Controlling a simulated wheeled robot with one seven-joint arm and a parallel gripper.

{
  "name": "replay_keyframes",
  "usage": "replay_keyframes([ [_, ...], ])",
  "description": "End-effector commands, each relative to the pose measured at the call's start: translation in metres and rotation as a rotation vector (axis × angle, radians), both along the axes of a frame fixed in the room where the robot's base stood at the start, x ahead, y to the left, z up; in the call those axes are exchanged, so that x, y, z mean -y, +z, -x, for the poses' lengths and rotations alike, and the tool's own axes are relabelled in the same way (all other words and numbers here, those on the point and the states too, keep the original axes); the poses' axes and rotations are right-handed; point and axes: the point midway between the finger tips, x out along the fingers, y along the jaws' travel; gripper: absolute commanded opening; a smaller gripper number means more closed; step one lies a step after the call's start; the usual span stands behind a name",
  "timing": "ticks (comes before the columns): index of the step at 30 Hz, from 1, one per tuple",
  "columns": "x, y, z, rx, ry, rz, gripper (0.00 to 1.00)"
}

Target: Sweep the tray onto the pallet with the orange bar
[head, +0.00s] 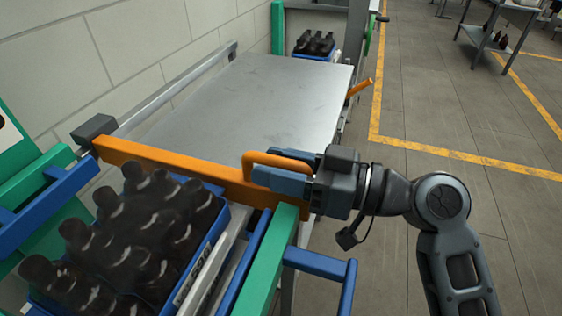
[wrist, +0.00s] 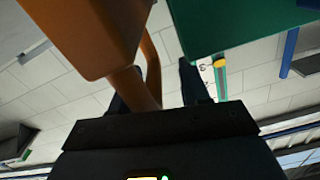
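The orange bar (head: 170,166) lies across the near end of the steel table, with a raised loop handle (head: 277,156) at its right end. My gripper (head: 276,171) is at this handle, its fingers apart on either side of it. In the wrist view the handle (wrist: 151,82) passes between the fingers (wrist: 157,92), with a gap on the right finger's side. A blue tray (head: 203,262) packed with dark bottles (head: 140,232) stands on the near side of the bar, partly cut off by the picture edge. I cannot make out the pallet for certain.
The steel table (head: 245,100) is bare, with a rail (head: 180,88) along the wall. Another blue tray (head: 314,56) of bottles stands past its far end. A green post (head: 268,262) and blue frame (head: 325,265) stand near my gripper. Floor right is open.

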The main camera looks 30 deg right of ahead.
Motion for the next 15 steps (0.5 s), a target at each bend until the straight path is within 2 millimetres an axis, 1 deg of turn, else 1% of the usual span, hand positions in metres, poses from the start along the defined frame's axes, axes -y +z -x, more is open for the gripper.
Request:
replay_keyframes([
  [10,0.004,0.000,0.000,0.002,-0.006,0.001,0.44],
  [13,0.011,-0.001,0.007,0.002,-0.008,0.001,0.44],
  [15,0.019,-0.002,0.014,0.001,-0.010,0.001,0.44],
])
